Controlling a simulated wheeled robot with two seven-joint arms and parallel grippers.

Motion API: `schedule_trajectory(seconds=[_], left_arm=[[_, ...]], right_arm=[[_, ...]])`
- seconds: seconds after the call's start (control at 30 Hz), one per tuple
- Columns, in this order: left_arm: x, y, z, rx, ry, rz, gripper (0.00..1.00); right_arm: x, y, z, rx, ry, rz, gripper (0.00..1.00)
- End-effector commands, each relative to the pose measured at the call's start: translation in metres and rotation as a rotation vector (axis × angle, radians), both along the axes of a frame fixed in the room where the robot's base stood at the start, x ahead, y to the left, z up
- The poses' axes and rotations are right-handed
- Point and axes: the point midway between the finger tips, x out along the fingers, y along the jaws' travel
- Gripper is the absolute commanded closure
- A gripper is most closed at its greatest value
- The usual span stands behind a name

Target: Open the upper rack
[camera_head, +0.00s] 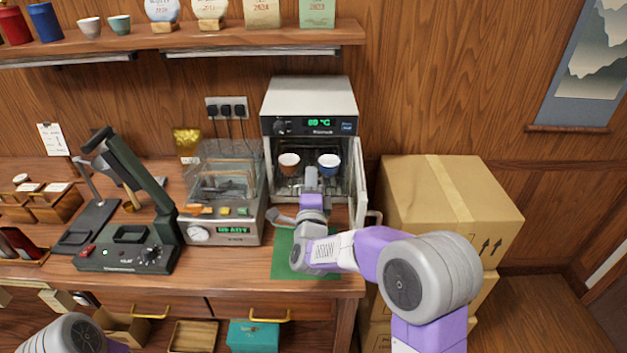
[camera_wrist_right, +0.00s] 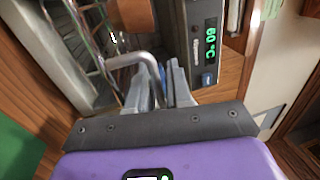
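The small heating cabinet (camera_head: 309,98) stands at the back of the bench with its door (camera_head: 358,185) swung open to the right. Inside, the upper rack carries a brown-and-white cup (camera_head: 289,163) and a blue-and-white cup (camera_head: 329,164). My right gripper (camera_head: 310,178) is at the cabinet's open front, just below the cups. In the right wrist view its fingers (camera_wrist_right: 165,85) are close together around a bent grey metal handle (camera_wrist_right: 133,60), with wire rack rods behind. The exact contact is partly hidden by the fingers. My left gripper is out of view.
A glass-topped machine (camera_head: 222,190) stands close to the left of the cabinet. Cardboard boxes (camera_head: 450,195) are stacked at the right. A green mat (camera_head: 285,262) lies in front of the cabinet, partly under my right arm. A wall shelf (camera_head: 200,42) runs above.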

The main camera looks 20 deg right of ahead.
Motion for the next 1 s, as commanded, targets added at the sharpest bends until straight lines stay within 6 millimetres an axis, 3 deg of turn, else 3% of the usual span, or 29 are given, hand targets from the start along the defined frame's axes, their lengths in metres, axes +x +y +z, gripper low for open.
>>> schedule_trajectory(seconds=[0.33,0.7,1.0], left_arm=[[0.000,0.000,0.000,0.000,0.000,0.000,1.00],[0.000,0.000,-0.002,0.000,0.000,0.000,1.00],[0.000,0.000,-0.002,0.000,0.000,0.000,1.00]], right_arm=[[-0.005,0.001,-0.002,0.000,0.001,0.000,0.81],[-0.056,0.018,-0.012,0.001,0.001,0.002,0.81],[-0.071,0.022,-0.015,0.000,0.000,-0.001,0.81]])
